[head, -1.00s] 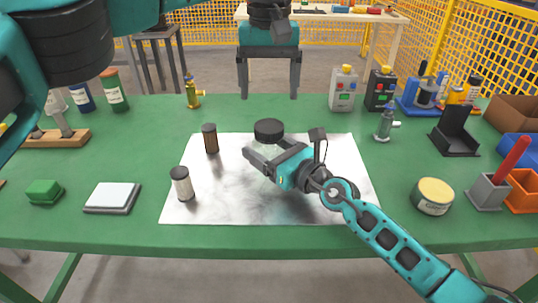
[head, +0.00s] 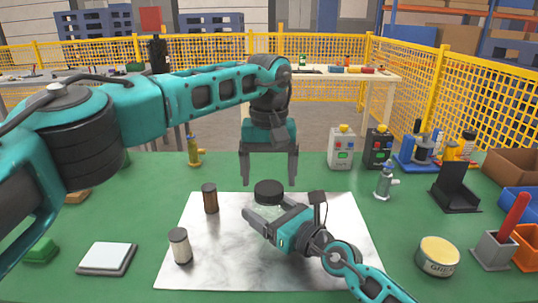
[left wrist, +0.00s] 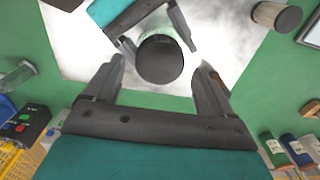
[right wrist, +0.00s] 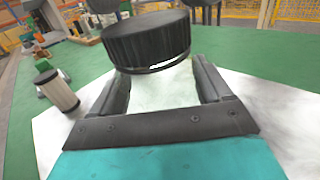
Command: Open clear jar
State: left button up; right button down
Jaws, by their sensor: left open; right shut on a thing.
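The clear jar (head: 268,212) stands on the pale metal sheet, with its black lid (head: 268,190) on top. My right gripper (right wrist: 162,82) is shut on the jar's clear body below the lid, and its jaws hide part of the body. The lid also shows large in the right wrist view (right wrist: 147,40). My left gripper (head: 270,181) is open and points down just above the lid, one finger to each side. In the left wrist view, the lid (left wrist: 160,60) lies between and beyond the open fingertips.
A brown jar (head: 210,198) and a white jar (head: 180,246) with dark caps stand left of the clear jar on the sheet (head: 225,270). A round tin (head: 438,258) and a black stand (head: 455,190) are at the right. A white-topped pad (head: 107,257) lies at the left.

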aim_at(269, 191)
pick_arm(q)
jog(key=shift+f, duration=1.25)
jog(key=shift+c, duration=0.4)
